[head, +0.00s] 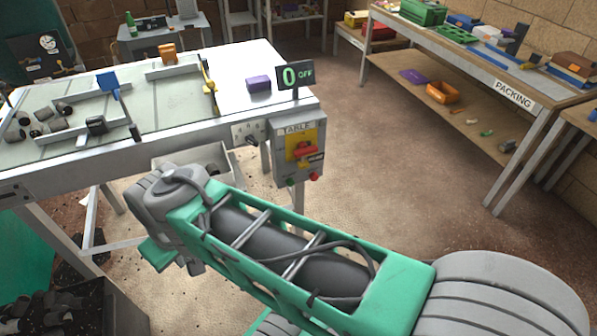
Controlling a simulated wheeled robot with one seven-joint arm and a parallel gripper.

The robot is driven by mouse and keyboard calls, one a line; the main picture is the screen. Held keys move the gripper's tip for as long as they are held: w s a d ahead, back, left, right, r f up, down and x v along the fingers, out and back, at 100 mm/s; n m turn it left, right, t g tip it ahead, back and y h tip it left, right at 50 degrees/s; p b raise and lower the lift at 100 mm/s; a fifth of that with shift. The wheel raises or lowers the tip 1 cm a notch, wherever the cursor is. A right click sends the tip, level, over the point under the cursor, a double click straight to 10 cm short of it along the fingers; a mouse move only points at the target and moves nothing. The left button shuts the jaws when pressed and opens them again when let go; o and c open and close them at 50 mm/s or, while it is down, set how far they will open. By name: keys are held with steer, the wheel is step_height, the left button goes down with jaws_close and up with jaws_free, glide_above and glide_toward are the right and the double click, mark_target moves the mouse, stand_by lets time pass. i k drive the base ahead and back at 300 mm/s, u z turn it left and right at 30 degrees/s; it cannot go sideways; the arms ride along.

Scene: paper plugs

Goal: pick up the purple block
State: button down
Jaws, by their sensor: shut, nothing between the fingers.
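The purple block (259,86) sits on the right end of the white-topped table (235,62), just left of the small display post. It stands clear of other things, and nothing grips it. My green and grey arm crosses the lower middle of the head view, in front of the table and well below the block. My gripper's fingers do not show; the end of the arm is hidden behind its own links.
A display reading 0 OFF (295,75) stands beside the block, above a grey control box (299,150). A yellow-and-black piece (209,88) lies to its left. Grey plugs (50,120) and metal rails fill the table's left. The packing bench (470,60) stands right, across open floor.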

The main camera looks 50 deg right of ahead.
mark_target(261, 83)
steer(key=z, duration=1.1)
